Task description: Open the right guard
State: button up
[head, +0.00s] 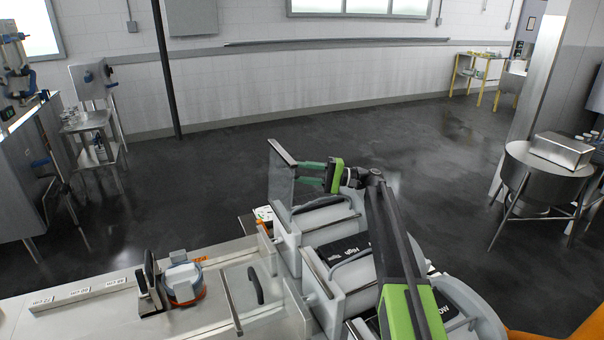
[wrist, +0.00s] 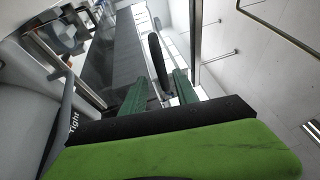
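A clear upright guard panel with a metal top edge (head: 282,180) stands at the far end of the press, just left of my gripper (head: 312,175) in the head view. I take it to be the right guard. In the wrist view a black curved handle (wrist: 157,58) shows between and beyond the green fingertips of my gripper (wrist: 160,88). The fingers are apart, with a gap around the handle. I cannot tell whether either finger touches it. A label reading "Right" (wrist: 74,121) shows at the left of the wrist view.
A second clear panel with a black handle (head: 256,286) is nearer, on the steel bench (head: 120,318). A steel tank (head: 545,175) with a box on top is at the right. The dark floor beyond is open.

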jog(key=w+d+f+b, duration=0.1)
jog(key=d+f+b, duration=0.1)
jog(key=d, duration=1.5)
jog(key=shift+w+f, duration=0.2)
